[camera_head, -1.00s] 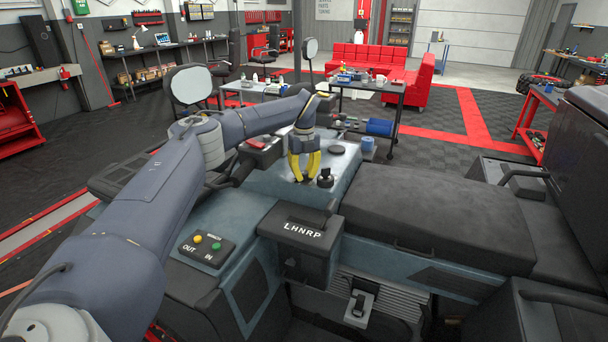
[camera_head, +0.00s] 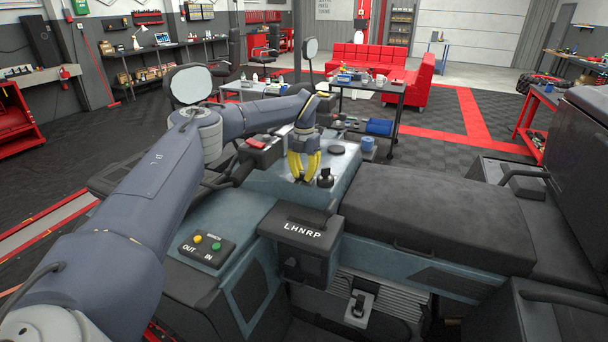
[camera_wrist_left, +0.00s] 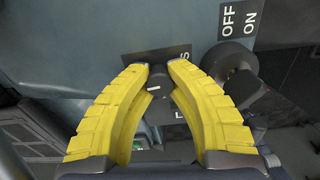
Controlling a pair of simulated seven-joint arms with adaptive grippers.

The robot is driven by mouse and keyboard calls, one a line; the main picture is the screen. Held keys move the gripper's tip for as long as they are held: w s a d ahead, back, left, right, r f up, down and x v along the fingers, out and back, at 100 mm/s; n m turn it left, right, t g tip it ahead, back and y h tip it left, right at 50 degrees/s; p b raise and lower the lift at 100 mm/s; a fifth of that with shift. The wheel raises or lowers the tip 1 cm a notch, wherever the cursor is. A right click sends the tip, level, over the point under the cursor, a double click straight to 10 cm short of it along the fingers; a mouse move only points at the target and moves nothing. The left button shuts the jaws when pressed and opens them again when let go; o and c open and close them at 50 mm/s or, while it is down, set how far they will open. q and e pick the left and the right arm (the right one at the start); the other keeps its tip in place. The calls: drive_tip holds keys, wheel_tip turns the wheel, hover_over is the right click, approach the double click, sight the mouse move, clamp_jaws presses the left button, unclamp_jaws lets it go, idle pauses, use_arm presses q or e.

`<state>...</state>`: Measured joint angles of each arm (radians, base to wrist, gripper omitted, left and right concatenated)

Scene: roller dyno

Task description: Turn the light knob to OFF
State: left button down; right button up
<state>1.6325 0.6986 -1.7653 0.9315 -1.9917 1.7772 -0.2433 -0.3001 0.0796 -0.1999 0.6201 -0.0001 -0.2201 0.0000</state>
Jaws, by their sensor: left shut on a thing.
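My left gripper (camera_head: 303,181) points down at the blue-grey console from above, its yellow fingers around a small dark knob. In the left wrist view, the fingertips (camera_wrist_left: 159,68) are closed on this round dark light knob (camera_wrist_left: 157,85), which has a short white mark on its face. A dark label plate (camera_wrist_left: 150,55) behind it is mostly covered; only an "S" and part of an "L" show. The fingers hide the knob in the head view. My right gripper is not in view.
A second black knob (camera_head: 325,178) stands close right of the fingers; an OFF/ON plate (camera_wrist_left: 238,20) is above it in the wrist view. A shifter box marked LHNRP (camera_head: 300,232), a winch button box (camera_head: 206,249) and a black seat (camera_head: 440,215) are nearby.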

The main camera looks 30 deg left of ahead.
use_arm(q)
drive_tip(key=shift+d+f+m, duration=0.1)
drive_tip(key=shift+m, duration=0.6)
drive_tip(key=shift+s, duration=0.1)
drive_tip(key=c, duration=1.1)
unclamp_jaws()
drive_tip(key=shift+n, duration=0.4)
